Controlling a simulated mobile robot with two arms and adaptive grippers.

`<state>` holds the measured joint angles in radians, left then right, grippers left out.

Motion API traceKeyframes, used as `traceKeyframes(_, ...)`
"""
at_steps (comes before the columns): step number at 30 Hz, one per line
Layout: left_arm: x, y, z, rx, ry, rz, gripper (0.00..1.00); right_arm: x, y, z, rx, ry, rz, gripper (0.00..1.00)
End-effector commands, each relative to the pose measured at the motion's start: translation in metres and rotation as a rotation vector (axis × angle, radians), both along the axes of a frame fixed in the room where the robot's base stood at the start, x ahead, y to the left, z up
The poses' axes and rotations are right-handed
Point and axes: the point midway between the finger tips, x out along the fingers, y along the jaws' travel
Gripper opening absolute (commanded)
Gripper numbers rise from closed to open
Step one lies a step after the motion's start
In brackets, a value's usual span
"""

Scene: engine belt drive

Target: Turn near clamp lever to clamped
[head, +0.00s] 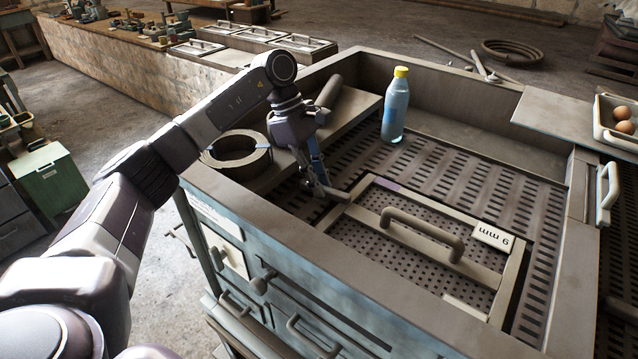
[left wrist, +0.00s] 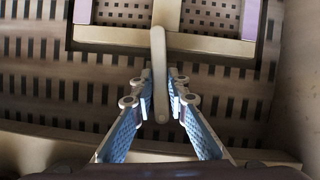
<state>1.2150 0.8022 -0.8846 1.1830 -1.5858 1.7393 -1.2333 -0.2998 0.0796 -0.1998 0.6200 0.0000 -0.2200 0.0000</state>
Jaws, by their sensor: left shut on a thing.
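My left gripper (head: 322,186) reaches down to the left corner of the perforated screen frame (head: 392,189). In the left wrist view its two blue-padded fingers (left wrist: 159,84) are shut on the near clamp lever (left wrist: 158,48), a narrow grey bar. One finger is on each side of the lever. The lever's far end lies over the frame's edge bar (left wrist: 112,36), and its length runs back from the frame between the fingers. My right gripper is not in view.
A blue bottle with a yellow cap (head: 396,106) stands behind on the slotted deck. A round ring (head: 236,150) lies left of my gripper. High side walls enclose the deck.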

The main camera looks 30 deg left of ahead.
Motion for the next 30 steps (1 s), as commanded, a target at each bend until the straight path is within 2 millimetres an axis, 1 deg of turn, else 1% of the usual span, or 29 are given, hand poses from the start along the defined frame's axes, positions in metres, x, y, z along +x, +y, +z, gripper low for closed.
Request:
traceKeyframes(6,0.0028,-0.0002,0.0021,-0.001,-0.006,-0.093,0.0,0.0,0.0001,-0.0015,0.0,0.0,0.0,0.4)
traceKeyframes(10,0.0032,0.0002,0.0022,0.0,-0.007,-0.124,0.0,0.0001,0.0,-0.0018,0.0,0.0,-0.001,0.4)
traceKeyframes(25,0.0035,0.0006,0.0023,0.001,-0.007,-0.142,0.0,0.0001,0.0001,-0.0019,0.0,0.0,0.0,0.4)
traceKeyframes(26,0.0035,0.0006,0.0023,0.001,-0.007,-0.142,0.15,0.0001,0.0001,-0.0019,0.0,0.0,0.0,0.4)
traceKeyframes(30,0.003,0.0004,0.0018,0.001,-0.006,-0.143,0.31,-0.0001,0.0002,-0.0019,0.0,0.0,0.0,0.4)
